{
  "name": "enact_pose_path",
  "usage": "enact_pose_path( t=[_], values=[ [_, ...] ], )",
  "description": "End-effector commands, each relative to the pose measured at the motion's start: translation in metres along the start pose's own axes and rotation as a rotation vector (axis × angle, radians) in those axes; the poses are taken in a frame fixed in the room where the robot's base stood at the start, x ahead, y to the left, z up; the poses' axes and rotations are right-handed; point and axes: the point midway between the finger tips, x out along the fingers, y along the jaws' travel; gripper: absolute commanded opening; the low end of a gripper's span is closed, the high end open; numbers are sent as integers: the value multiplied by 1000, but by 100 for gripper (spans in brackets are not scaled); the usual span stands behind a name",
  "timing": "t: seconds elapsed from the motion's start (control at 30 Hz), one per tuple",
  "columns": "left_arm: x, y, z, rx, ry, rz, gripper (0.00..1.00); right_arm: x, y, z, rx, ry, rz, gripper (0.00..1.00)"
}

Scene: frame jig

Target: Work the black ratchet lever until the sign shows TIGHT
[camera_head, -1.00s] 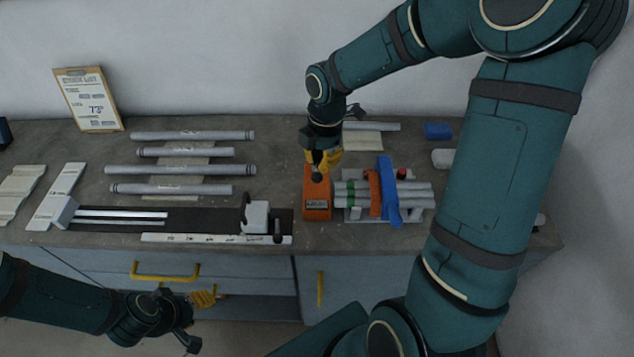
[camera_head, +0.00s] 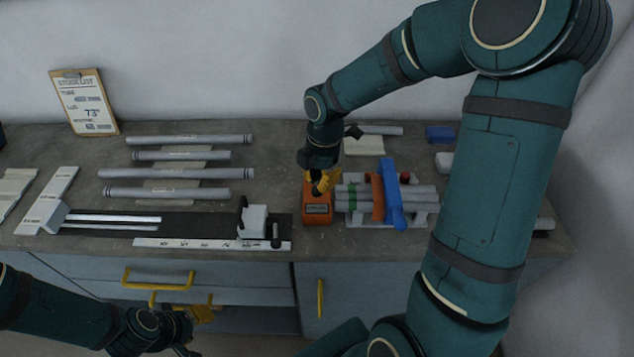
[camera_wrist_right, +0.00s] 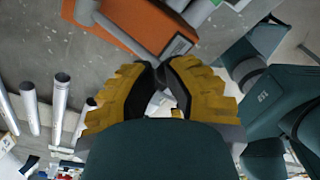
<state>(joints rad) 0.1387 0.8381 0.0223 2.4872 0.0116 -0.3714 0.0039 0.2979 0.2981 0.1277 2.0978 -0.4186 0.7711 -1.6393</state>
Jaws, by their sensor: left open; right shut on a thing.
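The orange ratchet box (camera_head: 316,209) stands on the bench at the left end of the clamped tubes. Its small sign (camera_head: 317,208) faces the front; the lettering is too small to read, and it also shows at an angle in the right wrist view (camera_wrist_right: 178,47). My left gripper (camera_head: 198,313) is open and empty, low in front of the drawers.
Right of the box, grey tubes (camera_head: 420,193) lie in a jig with a blue clamp (camera_head: 392,195) and an orange strap (camera_head: 377,196). Several loose tubes (camera_head: 190,140) lie left, behind a measuring rail (camera_head: 190,243). A yellow drawer handle (camera_head: 157,280) sticks out near my left gripper.

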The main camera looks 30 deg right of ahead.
Motion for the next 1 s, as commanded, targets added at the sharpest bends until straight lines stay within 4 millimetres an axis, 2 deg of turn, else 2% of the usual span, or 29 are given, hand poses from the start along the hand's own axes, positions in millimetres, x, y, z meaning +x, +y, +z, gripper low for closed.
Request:
enact_pose_path(
  t=[0.03,0.13,0.37,0.63,1.0],
  values=[
    [7,-3,1,0,0,0,47,10,1,3,2,-3,4,0],
    [13,-5,2,0,0,0,47,20,1,4,2,-3,4,0],
    [8,-3,1,0,0,0,47,15,1,5,2,-2,4,0],
    [-12,5,-2,0,0,0,47,1,0,30,5,-2,2,0],
    [-10,4,-1,0,-1,0,47,0,1,32,1,-3,3,0]
  ],
)
